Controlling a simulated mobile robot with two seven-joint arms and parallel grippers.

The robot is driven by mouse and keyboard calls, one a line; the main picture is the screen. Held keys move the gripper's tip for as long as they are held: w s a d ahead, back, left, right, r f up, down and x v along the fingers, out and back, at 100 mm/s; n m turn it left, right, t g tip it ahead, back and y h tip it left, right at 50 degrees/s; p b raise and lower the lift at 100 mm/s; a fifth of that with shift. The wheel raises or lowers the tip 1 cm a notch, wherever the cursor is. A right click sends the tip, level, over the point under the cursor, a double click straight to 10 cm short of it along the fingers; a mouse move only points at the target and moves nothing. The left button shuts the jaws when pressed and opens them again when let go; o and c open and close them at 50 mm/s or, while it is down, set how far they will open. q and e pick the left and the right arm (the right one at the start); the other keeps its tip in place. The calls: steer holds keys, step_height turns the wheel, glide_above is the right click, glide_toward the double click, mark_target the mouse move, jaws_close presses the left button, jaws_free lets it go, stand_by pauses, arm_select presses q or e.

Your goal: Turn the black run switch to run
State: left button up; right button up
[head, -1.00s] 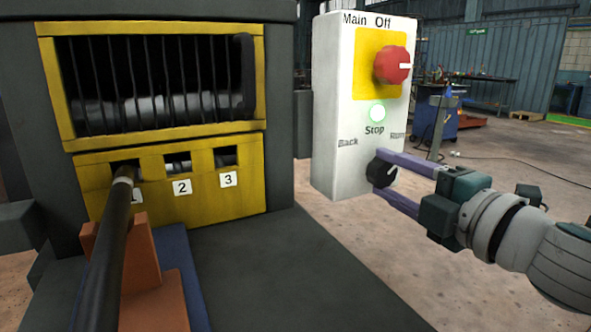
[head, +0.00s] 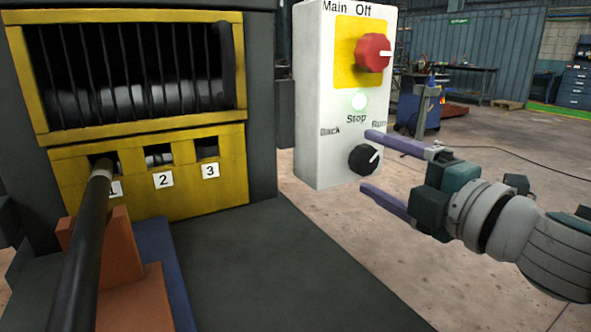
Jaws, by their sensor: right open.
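The black run switch (head: 364,159) sits low on the white control box (head: 314,100), under the labels Back, Stop and Run. Its white pointer line slants up and to the right, toward the Run label (head: 379,124). My right gripper (head: 368,162) is open, with one purple finger above the switch and one below. The fingers stand clear of the knob, and nothing is between them but the view of the switch. My left gripper is not in view.
A red knob (head: 373,53) on a yellow plate, labelled Main Off, sits above a lit whitish-green lamp (head: 359,101). At left is a yellow-framed machine (head: 140,127) with numbered slots; a black bar (head: 86,240) enters slot 1 over an orange block (head: 138,296).

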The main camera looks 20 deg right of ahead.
steer(key=s, duration=0.8)
steer(key=shift+s+d, duration=0.3)
steer(key=shift+s, duration=0.1)
